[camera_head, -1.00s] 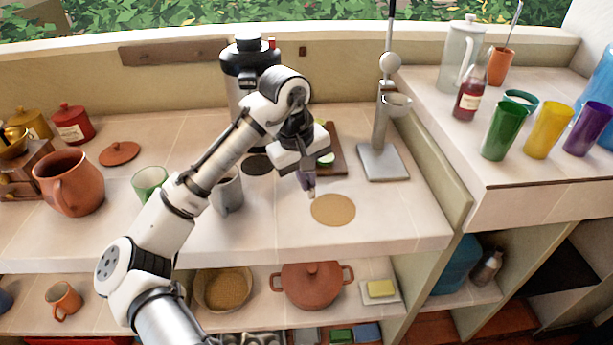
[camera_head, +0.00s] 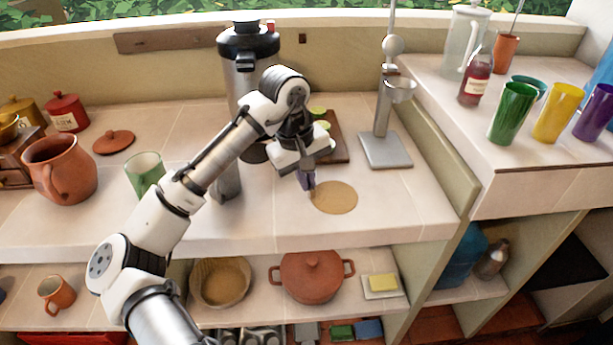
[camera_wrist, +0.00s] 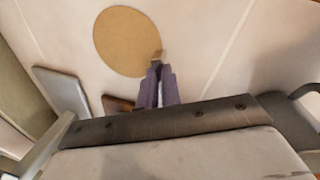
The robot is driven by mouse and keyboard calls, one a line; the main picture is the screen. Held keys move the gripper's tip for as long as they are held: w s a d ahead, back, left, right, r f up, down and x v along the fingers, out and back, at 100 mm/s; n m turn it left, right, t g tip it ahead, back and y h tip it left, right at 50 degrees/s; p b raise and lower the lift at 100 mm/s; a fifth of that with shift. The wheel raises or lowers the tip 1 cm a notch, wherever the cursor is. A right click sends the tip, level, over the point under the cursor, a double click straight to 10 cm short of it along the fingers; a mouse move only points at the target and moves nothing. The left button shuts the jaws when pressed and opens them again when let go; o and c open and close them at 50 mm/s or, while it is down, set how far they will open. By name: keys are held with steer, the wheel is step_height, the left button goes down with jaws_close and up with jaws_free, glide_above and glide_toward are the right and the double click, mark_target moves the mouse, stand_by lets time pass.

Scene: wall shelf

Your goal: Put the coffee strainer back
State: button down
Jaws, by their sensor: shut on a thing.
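My gripper (camera_head: 309,186) points down over the counter, just left of a round tan mat (camera_head: 335,198). In the wrist view its purple fingers (camera_wrist: 157,85) are together, with a small brownish piece (camera_wrist: 158,54) at their tips, by the edge of the mat (camera_wrist: 125,41). I cannot tell whether that piece is part of a coffee strainer. A metal stand (camera_head: 385,151) with a small metal cup (camera_head: 400,88) on its side arm stands behind and to the right; I cannot tell whether this cup is the strainer.
A dark board (camera_head: 338,149) lies behind my gripper. A tall metal dispenser (camera_head: 247,50) stands at the back. A green cup (camera_head: 145,173) and terracotta jug (camera_head: 60,168) are left. Right, a raised counter holds coloured cups (camera_head: 513,110). The counter's front right is clear.

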steer(key=shift+f, duration=0.45)
steer(key=c, duration=1.5)
jaws_free()
